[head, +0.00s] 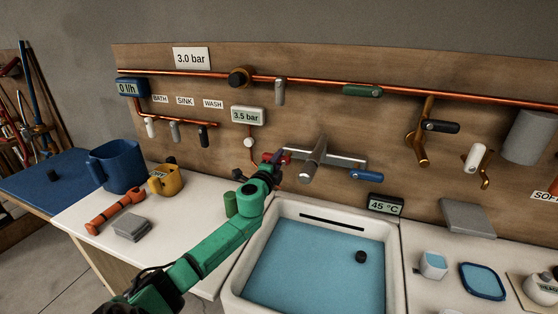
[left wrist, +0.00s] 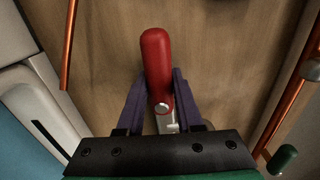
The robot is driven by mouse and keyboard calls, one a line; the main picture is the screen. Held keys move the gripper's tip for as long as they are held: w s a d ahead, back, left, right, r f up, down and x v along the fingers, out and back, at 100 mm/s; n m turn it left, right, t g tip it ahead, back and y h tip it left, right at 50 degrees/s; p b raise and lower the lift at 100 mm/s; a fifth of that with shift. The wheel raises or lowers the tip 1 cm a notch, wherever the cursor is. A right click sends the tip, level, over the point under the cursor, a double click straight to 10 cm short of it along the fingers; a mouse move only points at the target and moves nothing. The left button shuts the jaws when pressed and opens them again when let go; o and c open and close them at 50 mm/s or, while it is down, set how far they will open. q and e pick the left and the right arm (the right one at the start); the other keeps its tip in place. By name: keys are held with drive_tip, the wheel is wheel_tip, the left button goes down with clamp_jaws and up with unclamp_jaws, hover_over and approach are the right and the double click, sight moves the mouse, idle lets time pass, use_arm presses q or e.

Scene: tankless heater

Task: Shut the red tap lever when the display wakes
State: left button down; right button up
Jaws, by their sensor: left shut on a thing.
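The red tap lever (left wrist: 156,62) stands between the two purple fingers of my left gripper (left wrist: 160,102) in the left wrist view. The fingers are shut on it near its metal end. In the head view my left gripper (head: 276,158) is at the left end of the chrome mixer tap (head: 315,160) and hides most of the lever. The blue tap lever (head: 366,175) is at the tap's right end. The temperature display (head: 385,205) reads 45 °C, the flow display (head: 128,87) reads 0 l/h, and the gauge (head: 247,116) reads 3.5 bar. My right gripper is not in view.
The white sink (head: 232,290) below the tap holds blue water with a dark plug-like piece (head: 360,257). A blue jug (head: 116,165), a yellow mug (head: 165,181) and an orange tool (head: 115,211) are on the left counter. Copper pipes (head: 310,84) cross the wooden wall.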

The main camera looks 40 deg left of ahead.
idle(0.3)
use_arm(q)
drive_tip(key=c, duration=0.6)
unclamp_jaws()
drive_tip(key=shift+o, duration=0.2)
drive_tip(key=shift+s, duration=0.1)
drive_tip(key=b+v, duration=0.1)
drive_tip(key=v, duration=1.3)
drive_tip(key=shift+s+d, duration=0.2)
drive_tip(key=shift+r, duration=0.1)
